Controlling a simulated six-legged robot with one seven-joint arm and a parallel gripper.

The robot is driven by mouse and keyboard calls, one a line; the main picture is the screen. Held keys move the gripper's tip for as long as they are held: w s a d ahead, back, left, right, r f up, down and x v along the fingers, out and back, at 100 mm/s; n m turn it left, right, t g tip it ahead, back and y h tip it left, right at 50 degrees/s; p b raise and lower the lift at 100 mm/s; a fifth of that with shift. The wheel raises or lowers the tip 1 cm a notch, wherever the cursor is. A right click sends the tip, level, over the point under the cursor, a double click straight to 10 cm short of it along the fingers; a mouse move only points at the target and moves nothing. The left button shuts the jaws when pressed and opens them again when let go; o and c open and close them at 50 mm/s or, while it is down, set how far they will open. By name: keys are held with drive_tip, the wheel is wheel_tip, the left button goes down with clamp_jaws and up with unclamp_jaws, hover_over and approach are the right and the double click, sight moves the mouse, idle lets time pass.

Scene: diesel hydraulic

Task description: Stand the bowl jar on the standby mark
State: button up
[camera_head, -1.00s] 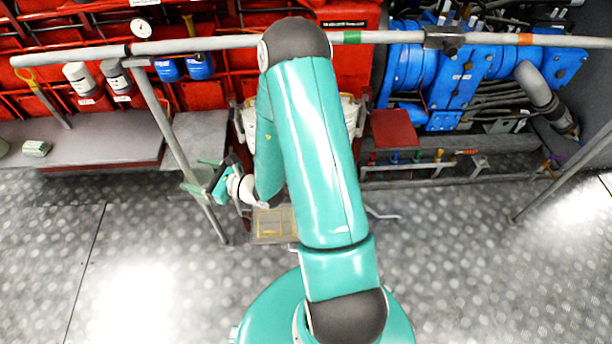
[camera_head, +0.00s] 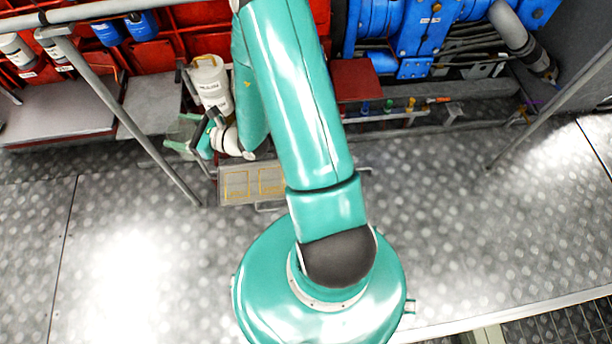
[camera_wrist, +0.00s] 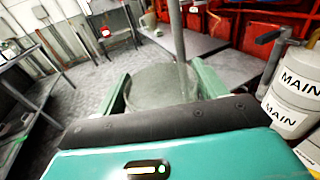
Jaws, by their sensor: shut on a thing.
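My gripper (camera_wrist: 162,92) is shut on a greenish, see-through bowl jar (camera_wrist: 160,85), which sits between its two teal fingers in the wrist view. In the head view my gripper (camera_head: 192,143) is left of my forearm, and the jar (camera_head: 180,131) shows only as a pale green shape beside a grey railing post. Below and right of the gripper is a low tray (camera_head: 225,199) with two yellow square outlines (camera_head: 237,184). I cannot tell which outline is the standby mark. My arm hides part of the tray's right side.
A white canister (camera_head: 211,84) stands just behind the gripper; in the wrist view two labelled MAIN (camera_wrist: 290,100) stand close at right. A slanting grey post (camera_head: 130,125) is close to the jar. Grey benches (camera_head: 62,108) lie left. The plate floor in front is clear.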

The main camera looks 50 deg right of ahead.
drive_tip(key=shift+s+a+r, duration=0.1)
drive_tip(key=shift+s+a, duration=0.1)
drive_tip(key=shift+a, duration=0.1)
drive_tip(key=shift+w+d+f, duration=0.2)
drive_tip(key=shift+d+f, duration=0.4)
drive_tip(key=shift+f, duration=0.05)
drive_tip(key=d+f+m+t+h, duration=0.1)
drive_tip(key=d+f+m+h, duration=0.25)
drive_tip(key=d+f, duration=0.9)
drive_tip(key=shift+s+d+f+m+t+h, duration=0.15)
drive_tip(key=shift+s+d+f+m+h, duration=0.7)
drive_tip(key=shift+s+d+f, duration=3.15)
drive_tip(key=shift+s+d+f+m+t+h, duration=0.25)
drive_tip(key=shift+s+d+f+h, duration=1.45)
drive_tip(key=shift+f, duration=4.65)
drive_tip(key=shift+s+d+f+m+t+h, duration=0.1)
drive_tip(key=shift+s+d+f+m+h, duration=0.55)
drive_tip(key=shift+s+d+f, duration=2.4)
drive_tip(key=o, duration=1.5)
drive_tip(key=w+f, duration=0.1)
drive_tip(key=f, duration=0.1)
drive_tip(key=w+d+f, duration=0.1)
drive_tip(key=f, duration=0.1)
drive_tip(key=shift+w+f, duration=0.1)
drive_tip(key=shift+w, duration=0.2)
